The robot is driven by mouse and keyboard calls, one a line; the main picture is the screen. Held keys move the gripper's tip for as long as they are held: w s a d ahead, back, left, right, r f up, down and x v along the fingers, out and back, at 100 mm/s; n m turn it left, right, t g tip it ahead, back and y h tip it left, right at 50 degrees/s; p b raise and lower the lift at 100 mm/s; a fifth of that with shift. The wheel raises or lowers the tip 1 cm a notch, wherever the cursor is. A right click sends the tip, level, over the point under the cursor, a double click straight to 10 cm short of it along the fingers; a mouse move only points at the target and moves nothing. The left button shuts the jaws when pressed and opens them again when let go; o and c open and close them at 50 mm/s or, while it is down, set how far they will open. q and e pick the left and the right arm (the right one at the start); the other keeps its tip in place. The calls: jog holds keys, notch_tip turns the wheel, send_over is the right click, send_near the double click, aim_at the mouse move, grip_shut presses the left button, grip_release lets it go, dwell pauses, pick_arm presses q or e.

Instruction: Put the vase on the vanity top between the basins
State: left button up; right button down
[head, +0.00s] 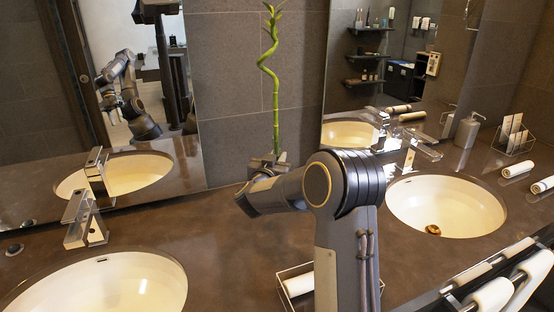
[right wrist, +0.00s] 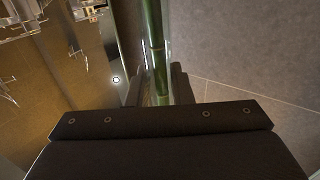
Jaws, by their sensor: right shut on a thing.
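The vase shows only in part, as a green bamboo stem (head: 276,110) with a curled upper part and small leaves at its tip, standing upright at the back of the counter. Its lower body is hidden behind my right arm and gripper in the head view. My right gripper (head: 268,163) is shut on the vase, between the two basins and near the back wall. In the right wrist view the stem (right wrist: 158,50) rises between the two fingers. I cannot tell whether the vase base touches the brown vanity top (head: 215,230). My left gripper is not in view.
The left basin (head: 110,285) and right basin (head: 445,205) flank the arm, with chrome taps (head: 82,222) and (head: 412,155) behind them. A tray with a rolled towel (head: 298,284) lies at the front middle.

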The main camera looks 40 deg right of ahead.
jog(key=shift+f, duration=0.1)
jog(key=c, duration=1.7)
grip_release()
jog(key=shift+f, duration=0.15)
jog(key=shift+c, duration=0.2)
jog(key=o, duration=0.5)
jog(key=shift+c, duration=0.2)
